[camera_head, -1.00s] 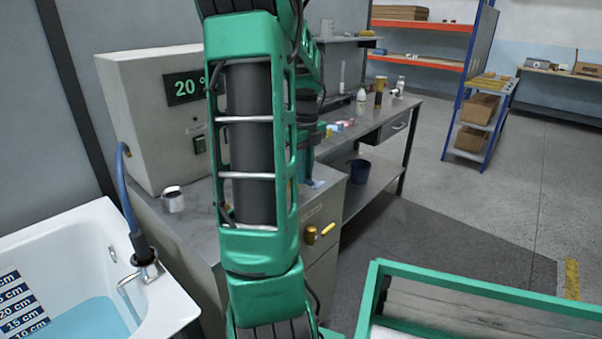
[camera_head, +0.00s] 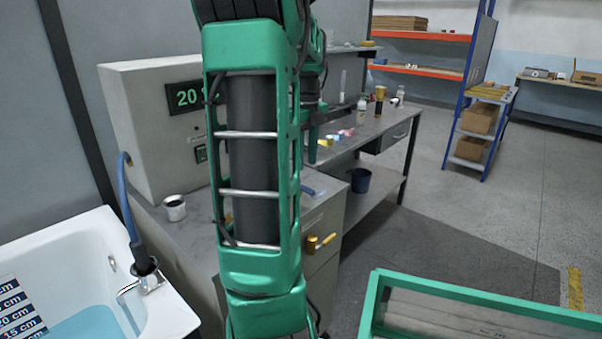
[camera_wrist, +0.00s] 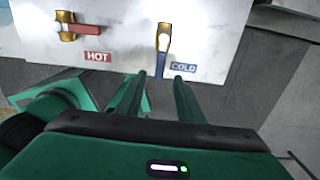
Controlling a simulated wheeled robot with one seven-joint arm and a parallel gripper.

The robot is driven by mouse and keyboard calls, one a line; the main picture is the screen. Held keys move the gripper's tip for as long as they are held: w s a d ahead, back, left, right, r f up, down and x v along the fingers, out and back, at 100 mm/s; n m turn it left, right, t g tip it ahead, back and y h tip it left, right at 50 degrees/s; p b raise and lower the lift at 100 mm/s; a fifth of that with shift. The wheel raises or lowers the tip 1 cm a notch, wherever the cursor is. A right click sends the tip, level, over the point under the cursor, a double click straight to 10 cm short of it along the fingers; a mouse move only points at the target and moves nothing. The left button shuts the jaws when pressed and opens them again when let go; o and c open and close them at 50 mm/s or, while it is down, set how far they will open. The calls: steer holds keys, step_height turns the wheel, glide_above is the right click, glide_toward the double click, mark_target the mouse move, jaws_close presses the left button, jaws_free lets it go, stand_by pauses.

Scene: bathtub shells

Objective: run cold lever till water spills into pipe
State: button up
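The cold lever (camera_wrist: 163,42) is brass with a blue handle pointing down beside the blue COLD label (camera_wrist: 183,66) in the wrist view. The hot lever (camera_wrist: 77,30) has a red handle lying sideways, left of it. My gripper (camera_wrist: 160,76) has its two green fingers apart, one tip either side of the line of the blue handle. I cannot tell whether they touch it. The white bathtub (camera_head: 75,245) holds blue water (camera_head: 88,325) beside a centimetre scale (camera_head: 18,312). A round opening (camera_head: 112,262) is in its wall.
A blue hose (camera_head: 126,200) runs from the grey box (camera_head: 140,115) to the tub's metal spout (camera_head: 148,280). A brass valve (camera_head: 318,243) sits on the cabinet front. A metal cup (camera_head: 174,208) stands on the counter. A green-framed table (camera_head: 480,293) is at front right, with open floor beyond.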

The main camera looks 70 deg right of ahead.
steer(key=shift+r, duration=1.4)
stand_by(6.6)
